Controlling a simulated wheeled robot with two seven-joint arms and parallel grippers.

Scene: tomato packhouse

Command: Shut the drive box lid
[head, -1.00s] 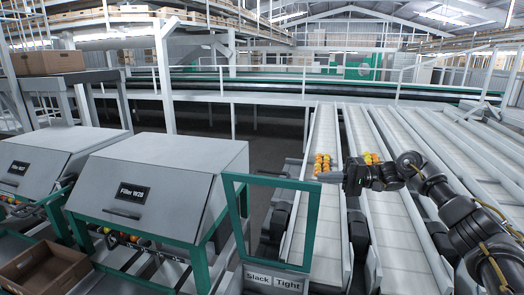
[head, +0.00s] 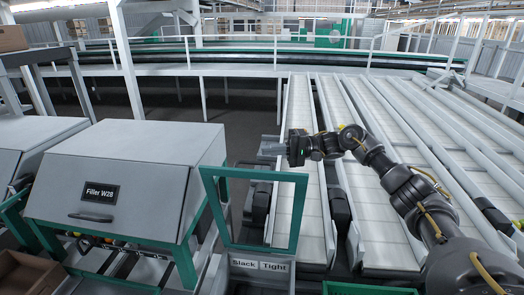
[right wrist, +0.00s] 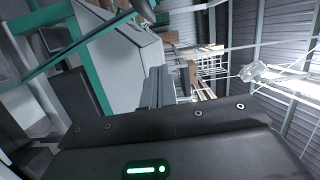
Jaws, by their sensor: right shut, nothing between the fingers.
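A green-framed panel (head: 298,215) with a see-through middle stands upright in the head view, above a box front with plates marked "Slack" and "Tight" (head: 260,265). It looks like the drive box lid, standing open; its hinge is not clear. My right gripper (head: 270,147) is shut and empty, just above and behind the panel's top edge in the picture, with a visible gap. Its grey fingers also show in the right wrist view (right wrist: 155,90). My left gripper is not in view.
A grey filler hood (head: 140,165) labelled "Filler W28" stands left of the panel. Several long pale conveyor lanes (head: 370,130) run away on the right, with dark motor units between them. A railed walkway (head: 250,70) crosses behind. A brown crate (head: 25,275) sits at lower left.

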